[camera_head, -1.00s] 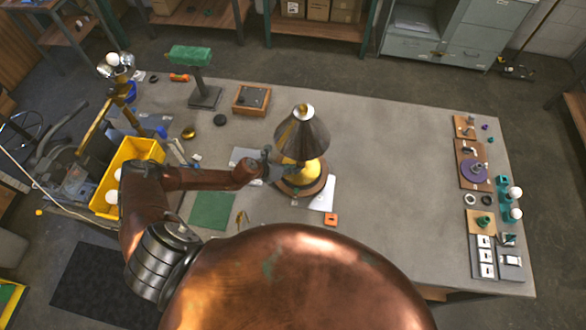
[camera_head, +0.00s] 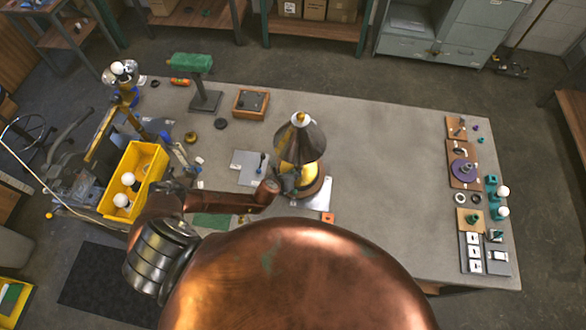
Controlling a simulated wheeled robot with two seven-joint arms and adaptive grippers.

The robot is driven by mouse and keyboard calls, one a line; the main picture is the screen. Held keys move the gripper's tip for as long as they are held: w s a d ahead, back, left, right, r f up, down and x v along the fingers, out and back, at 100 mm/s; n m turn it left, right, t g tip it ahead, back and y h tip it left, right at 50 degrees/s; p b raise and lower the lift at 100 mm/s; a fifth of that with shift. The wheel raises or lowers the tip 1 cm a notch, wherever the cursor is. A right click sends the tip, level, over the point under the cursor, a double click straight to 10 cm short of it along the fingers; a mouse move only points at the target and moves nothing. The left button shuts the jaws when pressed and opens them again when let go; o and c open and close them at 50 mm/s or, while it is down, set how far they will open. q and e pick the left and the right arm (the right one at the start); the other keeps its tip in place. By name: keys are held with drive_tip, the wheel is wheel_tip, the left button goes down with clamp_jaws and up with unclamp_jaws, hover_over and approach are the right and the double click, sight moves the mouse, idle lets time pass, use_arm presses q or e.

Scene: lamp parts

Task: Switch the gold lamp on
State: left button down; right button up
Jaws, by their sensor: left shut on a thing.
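The gold lamp (camera_head: 302,142) stands upright near the middle of the grey table. It has a dark cone shade with a bright top, a gold body below and a round brown base. My left gripper (camera_head: 288,184) is at the front left of the lamp's lower body, under the shade. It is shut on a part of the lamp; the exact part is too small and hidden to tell. I cannot make out the switch or any glow from the lamp. My right gripper is not in view.
A yellow bin (camera_head: 133,178) with white bulbs is at the left. A green-topped stand (camera_head: 205,85) and a wooden box (camera_head: 251,103) stand behind. Small parts and boards (camera_head: 464,172) line the right edge. The table between lamp and right edge is clear.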

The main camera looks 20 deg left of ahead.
use_arm(q)
drive_tip(key=shift+d+n+y, duration=0.6)
drive_tip(key=shift+n+y, duration=0.2)
drive_tip(key=shift+n, duration=0.2)
drive_tip(key=n+y, duration=0.1)
drive_tip(key=n, duration=0.1)
drive_tip(key=d+n+y, duration=0.1)
drive_tip(key=shift+w+d+y, duration=0.1)
drive_tip(key=shift+w+y, duration=0.15)
drive_tip(key=shift+y, duration=0.05)
drive_tip(key=shift+w+d+n+g+y, duration=0.25)
drive_tip(key=shift+n+g+y, duration=0.35)
drive_tip(key=shift+n, duration=0.4)
drive_tip(key=c, duration=1.9)
unclamp_jaws()
drive_tip(key=v, duration=1.2)
drive_tip(key=shift+d+f, duration=0.1)
drive_tip(key=shift+d, duration=0.1)
